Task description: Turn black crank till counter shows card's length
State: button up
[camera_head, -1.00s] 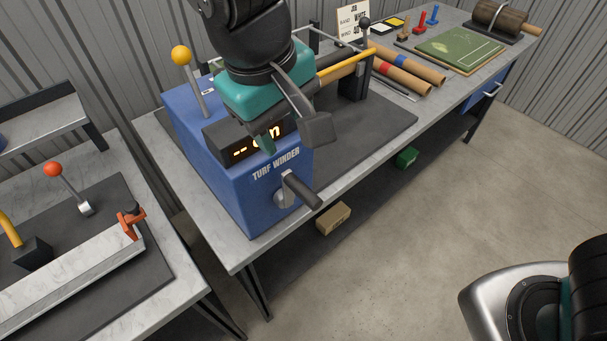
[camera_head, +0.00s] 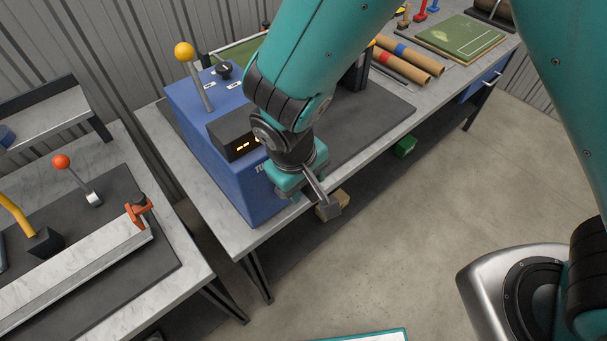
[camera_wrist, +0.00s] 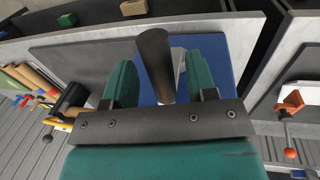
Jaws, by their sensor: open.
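The blue turf winder (camera_head: 225,180) stands on the grey workbench. Its counter (camera_head: 238,146) shows lit dashes, with the rest hidden by my arm. My gripper (camera_head: 290,190) is low at the winder's front, over the crank area, and hides the crank in the head view. In the wrist view, my gripper (camera_wrist: 160,80) is open, with a teal finger on each side of the black crank handle (camera_wrist: 157,60). I cannot tell whether either finger touches the handle. The card is hidden behind my arm in the head view.
A yellow-knobbed lever (camera_head: 195,80) and a black knob (camera_head: 223,70) stand on the winder. Cardboard tubes (camera_head: 405,66) and a turf sample (camera_head: 460,42) lie further along the bench. A red-knobbed lever (camera_head: 75,178) is on the left bench.

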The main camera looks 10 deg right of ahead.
grip_shut()
jog(key=shift+w, duration=0.1)
